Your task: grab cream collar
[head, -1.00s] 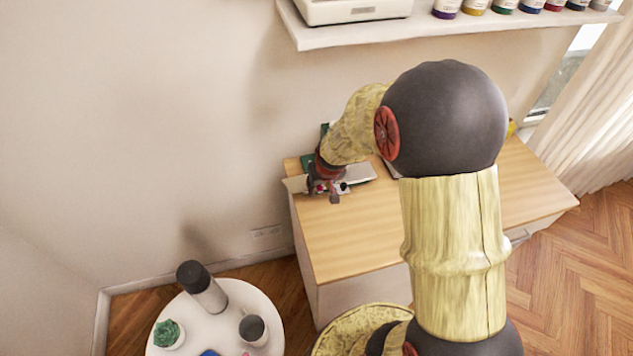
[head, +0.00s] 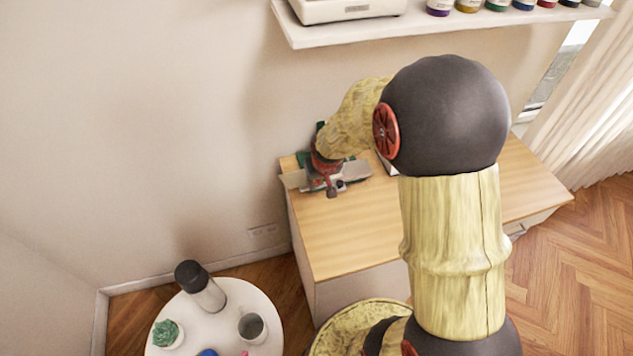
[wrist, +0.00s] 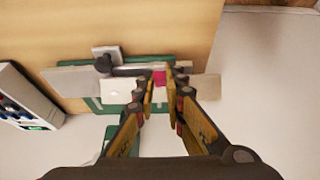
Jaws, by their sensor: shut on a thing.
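The cream collar (wrist: 206,87) is a pale flat strip. In the wrist view it sticks out to the right of my gripper (wrist: 160,100), and pale pieces also show on the left. The jaws are shut on it with a narrow gap between the fingers. The fingers hide its middle, so I cannot tell which pale pieces on the left belong to it. In the head view my gripper (head: 330,188) is low over the back left corner of the wooden desk (head: 350,235), and a pale strip end (head: 293,180) shows left of it.
A green flat thing (wrist: 165,144) lies under the pale pieces. A white box with dark items (wrist: 28,98) is at left in the wrist view. The wall is close behind the desk. The desk front is clear.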

